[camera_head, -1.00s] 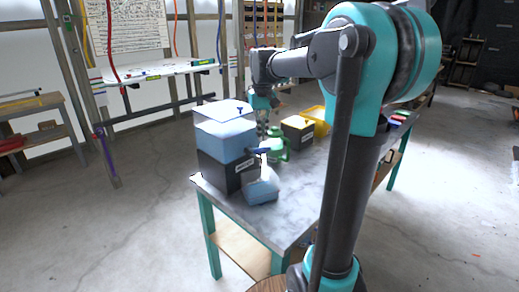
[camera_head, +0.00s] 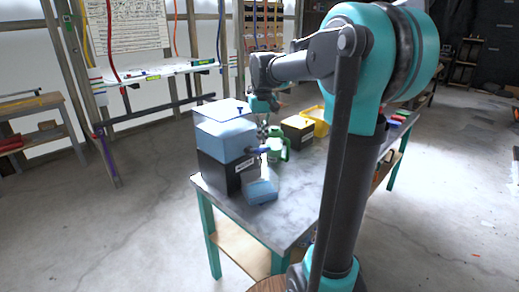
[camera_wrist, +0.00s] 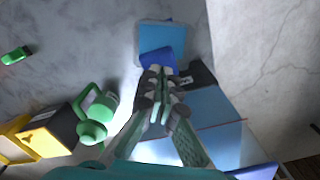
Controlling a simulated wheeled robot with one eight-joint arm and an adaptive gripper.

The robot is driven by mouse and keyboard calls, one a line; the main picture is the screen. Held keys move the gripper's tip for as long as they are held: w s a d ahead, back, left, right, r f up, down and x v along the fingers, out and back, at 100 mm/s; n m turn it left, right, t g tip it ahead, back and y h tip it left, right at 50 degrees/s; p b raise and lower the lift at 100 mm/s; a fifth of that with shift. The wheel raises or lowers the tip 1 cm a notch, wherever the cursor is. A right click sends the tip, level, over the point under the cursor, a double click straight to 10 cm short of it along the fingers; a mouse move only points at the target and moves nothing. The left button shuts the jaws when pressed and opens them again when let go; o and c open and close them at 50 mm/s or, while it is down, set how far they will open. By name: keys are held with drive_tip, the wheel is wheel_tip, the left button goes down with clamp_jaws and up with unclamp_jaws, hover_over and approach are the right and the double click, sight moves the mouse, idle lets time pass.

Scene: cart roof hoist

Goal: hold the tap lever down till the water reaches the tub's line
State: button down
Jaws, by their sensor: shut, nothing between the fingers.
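The tank (camera_head: 225,140) of blue water stands on a black base at the table's near left corner; it also shows in the wrist view (camera_wrist: 210,105). Its blue tap lever (camera_head: 257,150) sticks out to the right, and shows in the wrist view (camera_wrist: 157,60). The clear tub (camera_head: 262,191) sits below the tap and holds blue water; it is also in the wrist view (camera_wrist: 163,37). Its line cannot be made out. My gripper (camera_head: 262,138) is shut and empty, fingertips pointing at the lever in the wrist view (camera_wrist: 157,73). Whether they touch it is unclear.
A green jug (camera_head: 277,149) stands close right of my gripper. A black box (camera_head: 298,129) and a yellow bin (camera_head: 314,116) are farther back on the grey table (camera_head: 290,207). The tabletop right of the tub is clear.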

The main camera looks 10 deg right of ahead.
sight(262, 148)
drive_tip(key=shift+f, duration=0.15)
idle(0.5)
drive_tip(key=shift+f, duration=2.15)
idle(5.2)
